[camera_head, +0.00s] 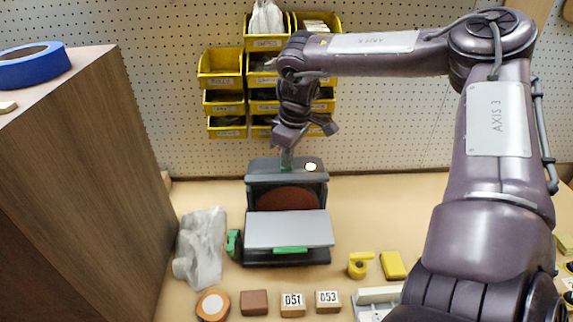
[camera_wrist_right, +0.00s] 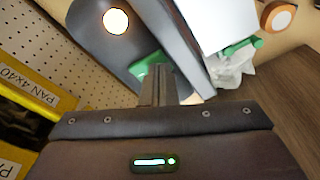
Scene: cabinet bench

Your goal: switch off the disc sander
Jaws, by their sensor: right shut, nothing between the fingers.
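The disc sander (camera_head: 258,165) stands on the bench, with a dark housing, a reddish-brown disc (camera_head: 285,199) and a grey table plate (camera_head: 288,230) in front. A round white light (camera_head: 310,167) glows on its top; it also shows in the right wrist view (camera_wrist_right: 115,20). Beside that light, a green switch part (camera_wrist_right: 147,63) sits on the housing, partly hidden by my fingers. My right gripper (camera_head: 287,163) is shut and empty, pointing down at the top of the sander. Its fingertips (camera_wrist_right: 157,72) are at the green part; I cannot tell whether they touch. My left gripper is out of view.
A wooden cabinet (camera_head: 80,170) with blue tape (camera_head: 34,65) stands at left. A grey cloth or bag (camera_head: 200,245) lies beside the sander. Small blocks (camera_head: 292,304), an orange tape roll (camera_head: 212,305) and yellow pieces (camera_head: 393,265) lie in front. Yellow bins (camera_head: 220,68) hang behind.

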